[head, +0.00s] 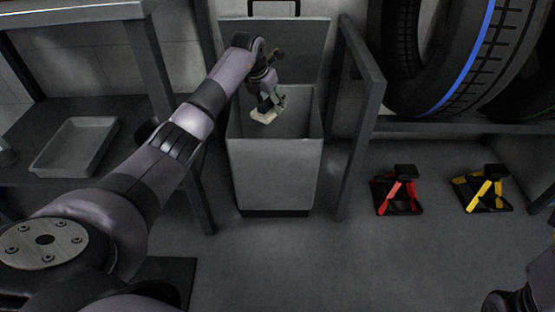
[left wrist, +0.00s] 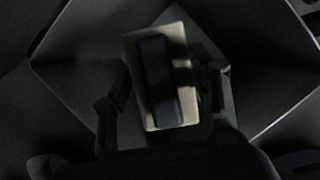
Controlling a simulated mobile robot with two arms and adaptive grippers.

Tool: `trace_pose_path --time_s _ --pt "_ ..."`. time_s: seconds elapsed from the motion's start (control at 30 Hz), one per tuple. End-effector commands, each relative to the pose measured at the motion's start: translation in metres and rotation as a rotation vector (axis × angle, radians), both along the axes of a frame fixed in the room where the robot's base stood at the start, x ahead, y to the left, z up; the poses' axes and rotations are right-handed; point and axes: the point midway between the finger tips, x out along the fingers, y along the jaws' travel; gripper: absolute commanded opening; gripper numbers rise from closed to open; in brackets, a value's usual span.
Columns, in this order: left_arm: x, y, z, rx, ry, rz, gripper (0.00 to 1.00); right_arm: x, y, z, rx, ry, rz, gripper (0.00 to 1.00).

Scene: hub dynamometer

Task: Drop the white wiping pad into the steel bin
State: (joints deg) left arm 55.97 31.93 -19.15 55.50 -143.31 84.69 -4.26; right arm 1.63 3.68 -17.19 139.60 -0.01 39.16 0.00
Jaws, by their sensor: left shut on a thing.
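The white wiping pad (head: 263,116) is in my left gripper (head: 270,104), above the open mouth of the steel bin (head: 275,175). In the left wrist view the pad (left wrist: 182,62) is a pale rectangle with a dark block, like a grip, along its middle. The fingers of my left gripper (left wrist: 160,95) stand on either side of that block, shut on the pad. The bin is a tall grey box, its lid (head: 285,45) raised at the back. The bin's floor is hidden in the head view. Only a dark part of my right arm shows at the lower right corner.
A grey tray (head: 75,145) lies on a shelf at left. A grey post (head: 362,120) stands close to the bin's right side. Tyres (head: 450,60) sit on a rack at right, with red (head: 398,192) and yellow (head: 483,190) stands on the floor below. The floor in front is clear.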

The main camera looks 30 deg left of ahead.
Motion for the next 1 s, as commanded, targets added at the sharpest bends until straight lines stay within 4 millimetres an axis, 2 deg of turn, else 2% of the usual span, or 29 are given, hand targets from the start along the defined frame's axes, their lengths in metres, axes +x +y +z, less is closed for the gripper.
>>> trace_pose_path --time_s 0.03,0.07,0.4,0.77,0.87,1.0 --pt "0.0 0.0 0.0 0.0 0.0 0.0 0.32 0.0 0.0 0.0 0.0 0.0 0.0 0.4" --pt "0.0 0.0 0.0 0.0 0.0 0.0 0.55 0.0 0.0 0.0 0.0 0.0 0.0 0.4" --pt "0.0 0.0 0.0 0.0 0.0 0.0 0.78 0.0 0.0 0.0 0.0 0.0 0.0 0.4" --pt "-0.001 0.001 0.003 0.0 0.0 0.0 0.78 0.001 0.0 -0.001 0.001 0.002 0.0 0.4" --pt "-0.004 0.002 0.013 0.001 -0.003 0.002 0.78 0.001 0.0 -0.001 0.001 0.002 0.0 0.4" --pt "-0.015 0.002 0.038 0.004 -0.004 0.002 0.78 0.0 0.0 0.0 0.001 0.001 0.0 0.4"
